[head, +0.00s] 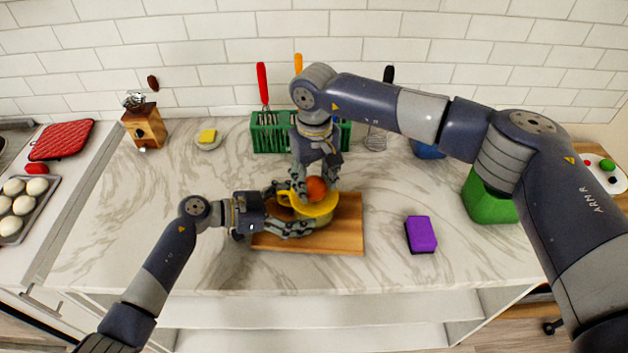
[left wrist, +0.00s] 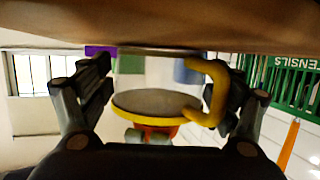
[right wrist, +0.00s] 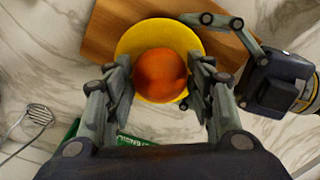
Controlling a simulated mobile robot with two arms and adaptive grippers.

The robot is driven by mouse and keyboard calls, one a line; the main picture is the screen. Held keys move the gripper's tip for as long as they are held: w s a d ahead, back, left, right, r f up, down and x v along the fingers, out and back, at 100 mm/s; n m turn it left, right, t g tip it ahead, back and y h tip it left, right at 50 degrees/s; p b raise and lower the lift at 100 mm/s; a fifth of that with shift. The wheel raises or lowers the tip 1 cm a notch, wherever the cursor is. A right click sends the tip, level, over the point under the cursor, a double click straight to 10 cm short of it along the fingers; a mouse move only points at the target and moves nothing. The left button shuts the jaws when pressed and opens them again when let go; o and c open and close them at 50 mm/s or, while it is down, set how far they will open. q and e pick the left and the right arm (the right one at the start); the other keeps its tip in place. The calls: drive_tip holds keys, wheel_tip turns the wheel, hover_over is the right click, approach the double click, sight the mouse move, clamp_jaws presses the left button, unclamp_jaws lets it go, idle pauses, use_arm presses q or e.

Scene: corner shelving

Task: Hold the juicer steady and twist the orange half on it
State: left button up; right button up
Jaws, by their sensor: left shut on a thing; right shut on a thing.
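The yellow-rimmed juicer (head: 320,211) stands upright on a wooden cutting board (head: 347,237). Its yellow handle (left wrist: 214,92) shows in the left wrist view. My left gripper (head: 297,212) is shut on the juicer from the left, with fingers on both sides of the body. The orange half (head: 316,189) sits on top, in the middle of the yellow rim; it also shows in the right wrist view (right wrist: 160,74). My right gripper (head: 314,184) points down from above and is shut on the orange half. The juicer's cone is hidden under the orange.
A purple sponge (head: 421,233) lies right of the board. A green utensil rack (head: 268,137) stands behind. A green container (head: 487,203) is at right. A coffee grinder (head: 144,126) and a yellow-topped dish (head: 208,137) are at back left. The counter at front left is clear.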

use_arm(q)
drive_tip(key=shift+d+r, duration=0.1)
drive_tip(key=shift+r, duration=0.05)
use_arm(e)
drive_tip(key=shift+s+f, duration=0.1)
drive_tip(key=shift+f, duration=0.15)
drive_tip(key=m, duration=0.5)
drive_tip(key=shift+m, duration=0.4)
drive_tip(key=m, duration=0.5)
drive_tip(key=shift+a+m, duration=0.15)
drive_tip(key=shift+m, duration=0.25)
drive_tip(key=shift+r, duration=0.15)
use_arm(q)
drive_tip(key=shift+w, duration=0.15)
use_arm(e)
drive_tip(key=shift+w+r, duration=0.2)
drive_tip(key=shift+r, duration=3.85)
